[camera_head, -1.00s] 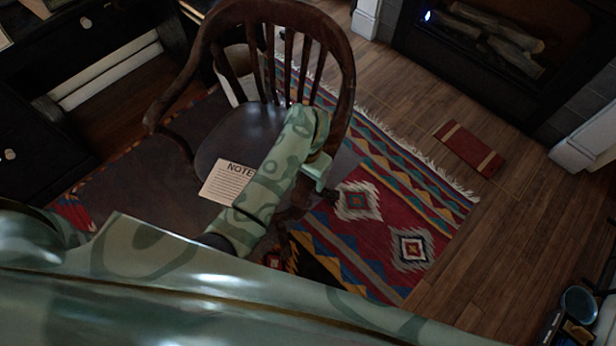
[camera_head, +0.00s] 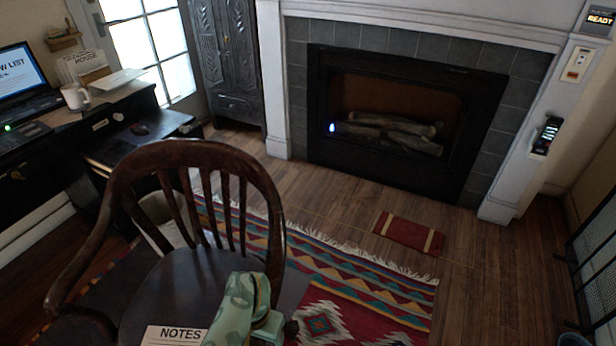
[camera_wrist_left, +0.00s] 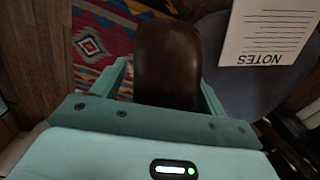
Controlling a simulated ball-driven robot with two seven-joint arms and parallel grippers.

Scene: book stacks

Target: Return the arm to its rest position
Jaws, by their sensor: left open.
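My left arm (camera_head: 236,312), green with a mottled pattern, reaches over the wooden chair (camera_head: 262,200) at the bottom of the head view. In the left wrist view my left gripper (camera_wrist_left: 163,76) has its two fingers apart. A rounded dark brown wooden part of the chair (camera_wrist_left: 167,50) shows between them; I cannot tell whether they touch it. A sheet headed NOTES (camera_head: 175,336) lies on the chair seat beside the arm. It also shows upside down in the left wrist view (camera_wrist_left: 268,30). My right gripper is not in view.
A patterned rug (camera_head: 345,285) lies beneath and right of the chair. A red book (camera_head: 408,233) lies on the wood floor before the fireplace (camera_head: 390,120). A dark desk (camera_head: 120,108) with a mug (camera_head: 75,97) stands at left. The floor at right is largely clear.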

